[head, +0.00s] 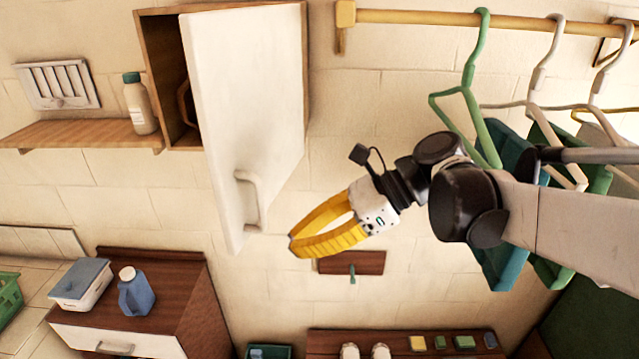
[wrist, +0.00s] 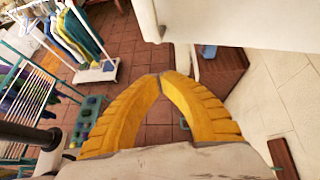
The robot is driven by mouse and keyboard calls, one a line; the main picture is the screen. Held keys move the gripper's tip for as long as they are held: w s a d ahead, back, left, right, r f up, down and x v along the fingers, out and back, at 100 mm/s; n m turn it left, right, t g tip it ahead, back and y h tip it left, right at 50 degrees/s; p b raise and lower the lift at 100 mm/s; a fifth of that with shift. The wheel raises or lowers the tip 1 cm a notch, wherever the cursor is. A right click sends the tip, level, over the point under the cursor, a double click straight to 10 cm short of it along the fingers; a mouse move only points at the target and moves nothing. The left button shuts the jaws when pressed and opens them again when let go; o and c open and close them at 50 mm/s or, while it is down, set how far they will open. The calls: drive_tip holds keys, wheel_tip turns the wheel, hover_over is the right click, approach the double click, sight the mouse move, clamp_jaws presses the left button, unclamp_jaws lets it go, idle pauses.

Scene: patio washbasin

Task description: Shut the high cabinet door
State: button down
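The high wooden cabinet (head: 160,58) is on the wall at the upper left of the head view. Its white door (head: 240,90) stands open, swung out toward the camera, with a pale handle (head: 252,195) near its lower free edge. My gripper (head: 293,245) is to the right of the handle and apart from it in the picture. Its yellow fingers meet at the tips, with nothing between them. In the wrist view the fingers (wrist: 163,80) also meet, and a white panel (wrist: 235,20), seemingly the door, is just beyond them. The cabinet's inside is mostly hidden by the door.
A shelf (head: 75,133) with a bottle (head: 139,105) is left of the cabinet. Hangers with clothes (head: 480,100) hang from a rail (head: 420,18) at the right, behind my arm. A low cabinet (head: 170,295) with a blue jug (head: 136,296) stands at the lower left.

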drive_tip(key=a, duration=0.1)
drive_tip(key=a+r, duration=0.1)
drive_tip(key=a, duration=0.1)
drive_tip(key=shift+s+r+p, duration=0.1)
drive_tip(key=shift+r+p, duration=0.2)
drive_tip(key=shift+p, duration=0.1)
drive_tip(key=shift+a, duration=0.1)
